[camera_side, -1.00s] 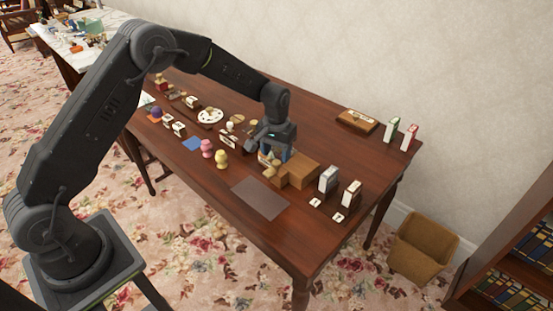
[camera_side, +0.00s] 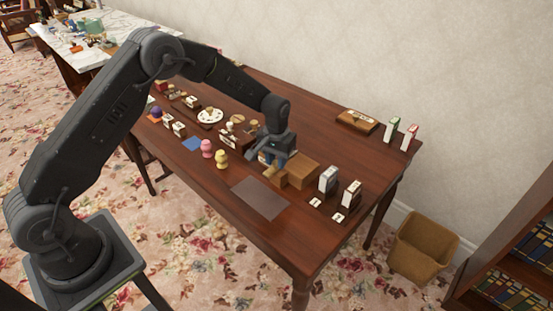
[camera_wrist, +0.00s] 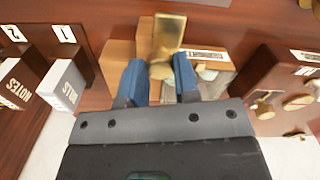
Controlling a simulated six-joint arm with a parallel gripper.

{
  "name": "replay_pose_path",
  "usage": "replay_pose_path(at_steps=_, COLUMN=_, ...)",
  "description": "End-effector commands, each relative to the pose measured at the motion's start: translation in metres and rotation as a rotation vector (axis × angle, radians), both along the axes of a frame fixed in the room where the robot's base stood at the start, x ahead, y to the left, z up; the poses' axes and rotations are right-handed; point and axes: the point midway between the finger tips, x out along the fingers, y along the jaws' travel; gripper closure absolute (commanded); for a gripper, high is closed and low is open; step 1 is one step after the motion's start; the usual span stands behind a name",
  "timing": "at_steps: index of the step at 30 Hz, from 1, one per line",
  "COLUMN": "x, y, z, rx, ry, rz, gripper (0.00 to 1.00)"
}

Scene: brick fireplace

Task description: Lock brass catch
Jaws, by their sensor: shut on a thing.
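A tan wooden box (camera_side: 302,168) stands right of the middle of the dark table in the side view, with a smaller block at its near side. The brass catch shows in the wrist view as a shiny gold plate (camera_wrist: 168,35) just beyond my fingertips, against the tan box (camera_wrist: 121,55). My gripper (camera_wrist: 160,75) is shut on the brass catch, one blue finger on each side. In the side view my gripper (camera_side: 275,155) is low at the left end of the box. The gripped part is mostly hidden there.
White-and-grey upright boxes (camera_side: 328,180) stand right of the wooden box. A wooden block with round knobs (camera_wrist: 290,90) is close on the right in the wrist view. A grey mat (camera_side: 259,198) lies bare in front.

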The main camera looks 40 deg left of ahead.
Motion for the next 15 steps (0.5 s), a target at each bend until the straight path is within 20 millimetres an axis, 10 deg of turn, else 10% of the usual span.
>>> replay_pose_path(at_steps=15, x=-0.0001, y=0.0002, z=0.0004, rx=0.000, ry=0.001, rz=-0.083, gripper=0.95)
